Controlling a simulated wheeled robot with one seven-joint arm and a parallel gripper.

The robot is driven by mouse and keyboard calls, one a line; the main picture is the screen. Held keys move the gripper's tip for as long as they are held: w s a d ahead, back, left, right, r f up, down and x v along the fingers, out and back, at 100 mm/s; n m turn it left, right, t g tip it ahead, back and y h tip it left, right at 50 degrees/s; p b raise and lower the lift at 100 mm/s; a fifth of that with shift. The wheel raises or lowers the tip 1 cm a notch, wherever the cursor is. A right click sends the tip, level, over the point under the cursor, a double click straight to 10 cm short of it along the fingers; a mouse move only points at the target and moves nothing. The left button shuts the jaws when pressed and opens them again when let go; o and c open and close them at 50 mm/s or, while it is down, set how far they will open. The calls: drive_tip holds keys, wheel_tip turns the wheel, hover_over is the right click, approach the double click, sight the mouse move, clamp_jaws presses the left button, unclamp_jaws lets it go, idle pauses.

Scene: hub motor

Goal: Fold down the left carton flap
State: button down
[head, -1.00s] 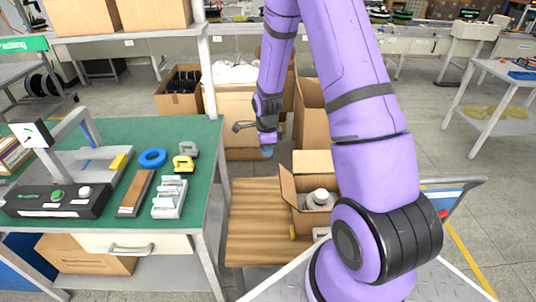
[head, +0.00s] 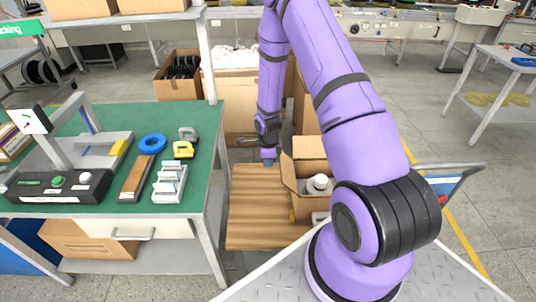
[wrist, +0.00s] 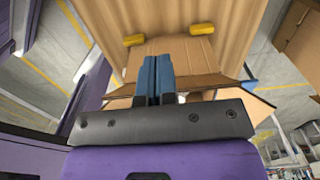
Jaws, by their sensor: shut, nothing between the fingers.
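An open cardboard carton (head: 312,208) stands on a wooden board, partly hidden by my arm in the head view. Its left flap (head: 288,172) stands up, and its far flap (head: 309,147) is also raised. A white round part (head: 318,184) sits inside. My gripper (head: 268,163) is shut and empty, just left of the left flap, near its top edge. In the wrist view the blue fingers (wrist: 155,80) are together, in front of the carton's side wall (wrist: 172,48). A brown flap (wrist: 188,83) shows nearly edge-on by the fingertips; I cannot tell whether they touch it.
The wooden board (head: 255,205) is clear left of the carton. Yellow blocks (wrist: 201,29) sit against the carton's base. A green-topped bench (head: 205,150) with tools stands at left. More cartons (head: 178,85) stand behind.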

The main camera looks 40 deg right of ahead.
drive_tip(key=shift+f, duration=0.45)
drive_tip(key=s+d, duration=0.9)
drive_tip(key=d, duration=0.5)
drive_tip(key=shift+s+d, duration=0.15)
drive_tip(key=shift+s, duration=0.2)
idle(1.4)
idle(0.3)
drive_tip(key=shift+f, duration=2.9)
drive_tip(key=shift+r, duration=0.1)
wheel_tip(320, 180, up, 9)
